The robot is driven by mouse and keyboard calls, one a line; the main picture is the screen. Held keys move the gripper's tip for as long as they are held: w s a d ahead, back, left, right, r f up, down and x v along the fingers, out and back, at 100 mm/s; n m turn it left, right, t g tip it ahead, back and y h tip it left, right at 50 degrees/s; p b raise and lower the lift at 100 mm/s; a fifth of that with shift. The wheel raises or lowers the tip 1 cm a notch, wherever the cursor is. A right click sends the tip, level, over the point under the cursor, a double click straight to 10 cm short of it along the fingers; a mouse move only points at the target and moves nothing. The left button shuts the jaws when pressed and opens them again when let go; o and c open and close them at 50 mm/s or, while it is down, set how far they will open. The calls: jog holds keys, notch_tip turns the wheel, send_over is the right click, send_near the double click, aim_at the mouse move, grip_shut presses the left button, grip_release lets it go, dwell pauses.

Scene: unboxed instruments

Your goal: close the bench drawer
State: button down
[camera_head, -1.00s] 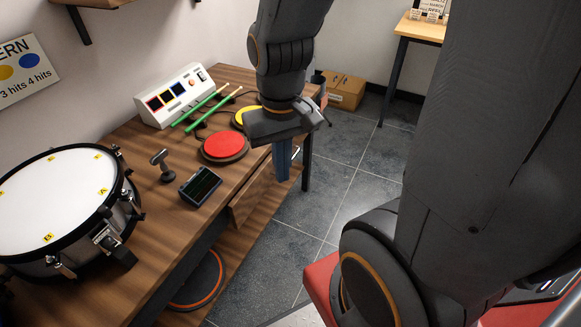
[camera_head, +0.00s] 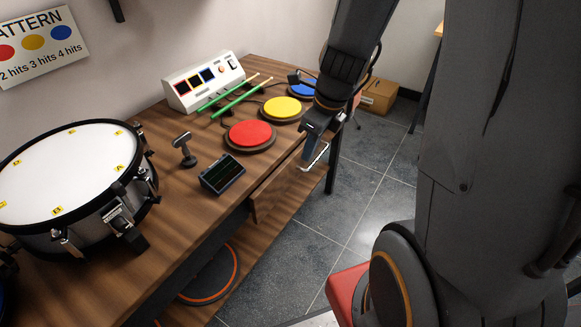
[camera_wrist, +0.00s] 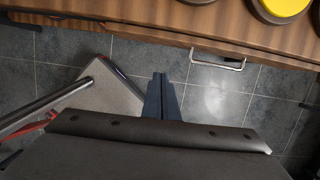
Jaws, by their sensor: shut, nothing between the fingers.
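The bench drawer (camera_head: 275,190) is under the wooden bench top, and its left end appears to stick out a little from the bench front. Its pale metal handle (camera_head: 317,159) also shows in the wrist view (camera_wrist: 218,65). My gripper (camera_head: 308,157) is in front of the drawer, close to the handle, with its fingers pointing down. In the wrist view the fingertips (camera_wrist: 159,77) are together and empty, left of the handle, with floor visible between. I cannot tell whether the gripper touches the drawer. The inside of the drawer is hidden.
The bench top (camera_head: 175,220) holds a drum (camera_head: 70,175), a small dark screen (camera_head: 222,174), red (camera_head: 250,135) and yellow (camera_head: 282,108) pads, and a white console (camera_head: 205,80) with green sticks (camera_head: 232,100). Tiled floor (camera_head: 350,190) is open in front. A red-sided object (camera_head: 345,285) stands lower right.

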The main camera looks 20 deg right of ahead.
aim_at(288, 167)
jog(key=shift+w+a+f+b, duration=0.65)
jog(key=shift+w+f, duration=0.2)
jog(key=shift+f, duration=0.75)
jog(key=shift+w+a+f+b, duration=0.65)
jog(key=shift+w+f, duration=0.2)
jog(key=shift+f, duration=0.8)
jog(key=shift+w+a+f+b, duration=0.55)
jog(key=shift+w+a+f, duration=0.25)
jog(key=shift+f, duration=0.8)
jog(key=shift+d, duration=0.15)
